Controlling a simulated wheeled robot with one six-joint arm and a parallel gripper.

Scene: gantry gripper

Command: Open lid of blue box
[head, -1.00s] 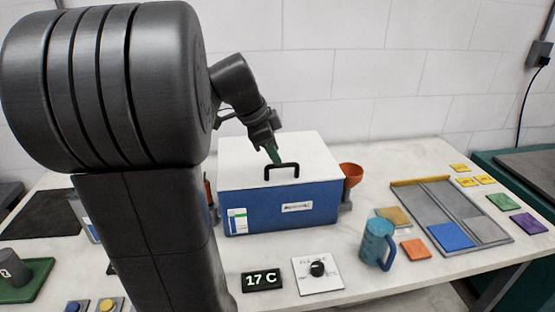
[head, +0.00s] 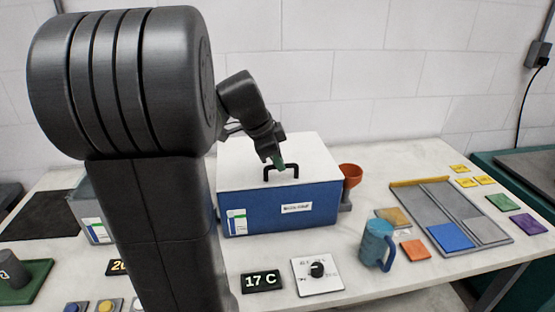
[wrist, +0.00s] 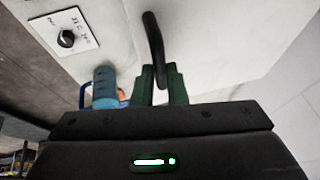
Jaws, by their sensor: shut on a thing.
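The blue box (head: 275,212) stands on the table with its white lid (head: 245,163) down flat on it. A black handle (head: 281,172) rises from the lid near its front edge. My gripper (head: 277,164) is at this handle, reaching down from above and behind. In the wrist view the handle (wrist: 151,40) runs between the green fingers of my gripper (wrist: 160,78), which are shut on it. My arm's dark links hide part of the left of the scene.
An orange funnel (head: 351,174) stands right of the box. A blue mug (head: 376,245), a knob panel (head: 317,274) and a 17 C display (head: 262,281) are in front. A grey tray (head: 440,188) with coloured tiles lies at right.

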